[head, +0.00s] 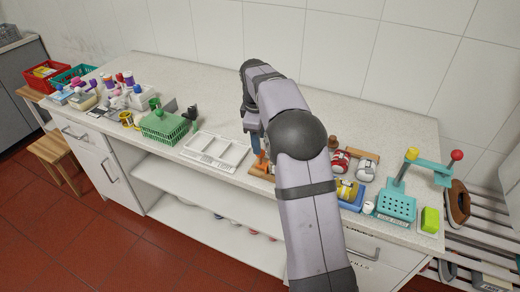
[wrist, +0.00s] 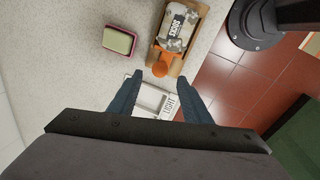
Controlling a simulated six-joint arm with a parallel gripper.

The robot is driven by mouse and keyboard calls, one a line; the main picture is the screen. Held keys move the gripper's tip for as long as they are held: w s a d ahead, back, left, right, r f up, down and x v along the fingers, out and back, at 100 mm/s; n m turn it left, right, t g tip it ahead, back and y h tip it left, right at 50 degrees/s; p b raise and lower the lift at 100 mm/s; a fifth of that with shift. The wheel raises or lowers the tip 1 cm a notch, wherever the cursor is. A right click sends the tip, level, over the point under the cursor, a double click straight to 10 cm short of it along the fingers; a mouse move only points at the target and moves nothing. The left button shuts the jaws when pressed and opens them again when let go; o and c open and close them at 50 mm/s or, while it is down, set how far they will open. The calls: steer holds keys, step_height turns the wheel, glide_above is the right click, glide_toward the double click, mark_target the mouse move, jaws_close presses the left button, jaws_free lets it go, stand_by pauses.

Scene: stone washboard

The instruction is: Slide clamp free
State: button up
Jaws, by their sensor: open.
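My gripper (wrist: 159,77) is open and empty in the wrist view, with its two dark blue fingers apart. An orange rounded piece (wrist: 160,69) shows just beyond the fingertips, at the end of a wooden holder (wrist: 158,52). A printed grey-and-white item (wrist: 178,28) lies in that holder. I cannot tell for sure which part is the clamp. In the head view an orange-brown wooden piece (head: 260,165) shows below my gripper, and my arm hides much around it.
A white tray (head: 213,150) lies left of my arm; its labelled part (wrist: 152,99) shows between my fingers. A green basket (head: 165,127) stands farther left. A pink-and-green block (wrist: 119,40) lies beside the holder. A teal stand (head: 397,205) is at the right. The back counter is clear.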

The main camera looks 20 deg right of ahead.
steer(key=shift+w+d+f+p, duration=0.15)
steer(key=shift+f+p, duration=0.1)
steer(key=shift+f, duration=0.7)
steer(key=shift+w+d+f+p, duration=0.15)
steer(key=shift+f+p, duration=0.1)
steer(key=shift+f, duration=0.75)
steer(key=shift+w+f+p, duration=0.15)
steer(key=shift+f+p, duration=0.1)
steer(key=shift+f, duration=0.7)
